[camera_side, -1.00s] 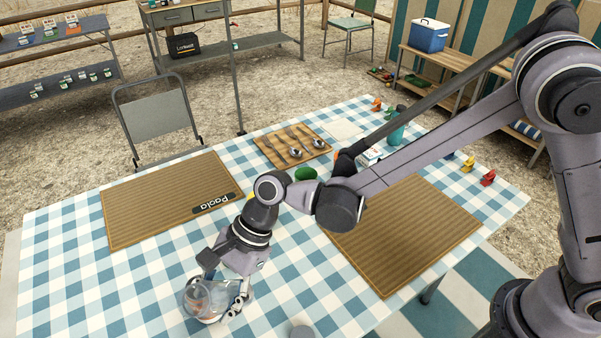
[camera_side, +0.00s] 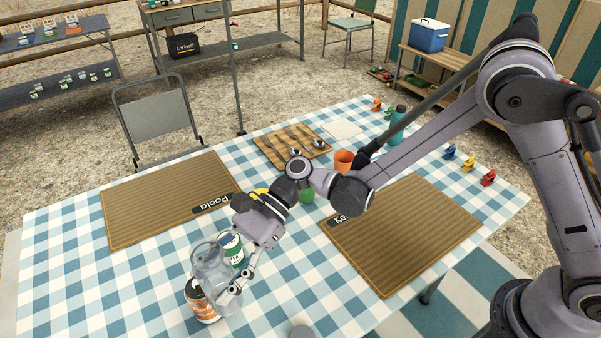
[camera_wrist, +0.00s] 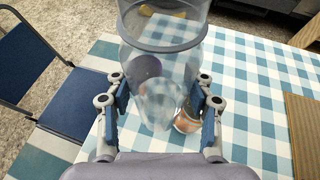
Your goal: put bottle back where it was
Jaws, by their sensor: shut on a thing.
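A clear, see-through bottle (camera_side: 208,262) is held by my gripper (camera_wrist: 160,108) over the near left part of the table. In the wrist view the bottle (camera_wrist: 160,30) stands between the two blue finger pads, which press on it from both sides. In the side view the bottle is nearly upright, and I cannot tell how far its base is from the cloth. A teal bottle (camera_side: 397,122) stands at the far right of the table.
Two brown mats (camera_side: 150,205) (camera_side: 415,240) lie on the checked tablecloth (camera_side: 130,290). The front left cloth is clear.

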